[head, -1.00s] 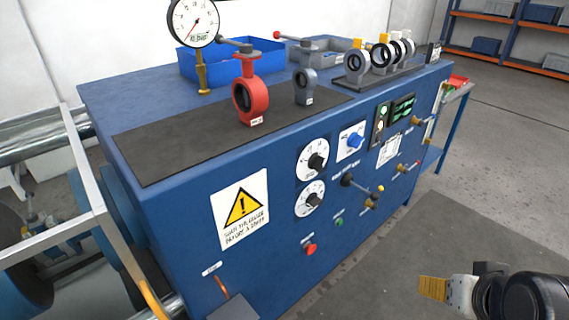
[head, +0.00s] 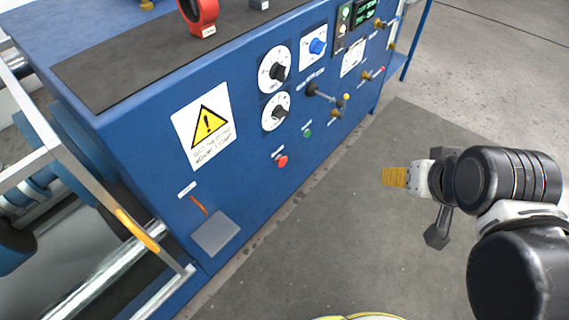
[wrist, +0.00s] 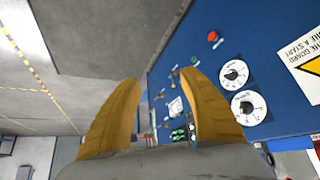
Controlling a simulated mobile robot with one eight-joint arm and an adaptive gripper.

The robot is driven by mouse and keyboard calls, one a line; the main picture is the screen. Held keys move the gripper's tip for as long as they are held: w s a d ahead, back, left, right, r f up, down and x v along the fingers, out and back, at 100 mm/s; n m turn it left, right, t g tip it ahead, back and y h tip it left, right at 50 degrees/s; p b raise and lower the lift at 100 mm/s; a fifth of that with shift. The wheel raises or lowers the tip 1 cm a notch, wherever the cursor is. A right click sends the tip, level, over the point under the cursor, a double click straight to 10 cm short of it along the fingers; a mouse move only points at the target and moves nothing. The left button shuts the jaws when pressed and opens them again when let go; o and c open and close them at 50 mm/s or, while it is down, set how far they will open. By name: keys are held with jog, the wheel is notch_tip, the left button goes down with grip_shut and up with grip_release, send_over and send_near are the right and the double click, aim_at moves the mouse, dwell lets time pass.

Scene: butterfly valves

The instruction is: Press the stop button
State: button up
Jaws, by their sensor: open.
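The red stop button (head: 282,161) sits low on the blue front panel in the head view, below and left of a small green button (head: 307,133). In the wrist view the red button (wrist: 212,37) shows at the upper right, beyond my fingers. My gripper (head: 384,177) is open and empty, to the right of the red button and apart from the panel in the head view. In the wrist view its two yellow fingers (wrist: 162,85) stand spread with nothing between them.
Two dials (head: 275,69), a blue knob (head: 317,46) and several levers and valves stick out of the panel. A yellow warning sign (head: 207,121) is on its left. The floor (head: 330,225) before the panel is clear.

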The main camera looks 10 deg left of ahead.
jog(key=shift+w+r, duration=0.15)
jog(key=c, duration=1.1)
jog(key=w+m, duration=0.1)
jog(key=w+a+r+m, duration=0.1)
jog(key=w, duration=0.2)
jog(key=shift+w+a+r+m+g+p, duration=0.25)
jog(key=shift+w+m+g+p, duration=0.05)
jog(key=shift+m+p, duration=0.1)
grip_shut()
jog(key=w+a+f+m+g+y+p, duration=0.1)
jog(key=w+a+f+m, duration=0.15)
jog(key=w, duration=0.35)
jog(key=w+a+f+m+p, duration=0.1)
jog(key=w+a+f+m, duration=0.1)
jog(key=w+a+m, duration=0.3)
jog(key=w+f+m+g+y, duration=0.1)
jog(key=w+f+m, duration=0.15)
jog(key=w, duration=0.45)
jog(key=w+a+f+m+p, duration=0.1)
jog(key=w+a+f+m, duration=0.1)
jog(key=f, duration=0.7)
jog(key=w+a+f+m+g+y+p, duration=0.1)
jog(key=a+f+m, duration=0.4)
jog(key=f, duration=0.5)
jog(key=w+a+f+m+g+p, duration=0.1)
jog(key=w+a+f+m, duration=0.2)
jog(key=f, duration=0.7)
jog(key=shift+a+m+y, duration=0.3)
jog(key=shift+m, duration=0.6)
jog(key=shift+w, duration=0.1)
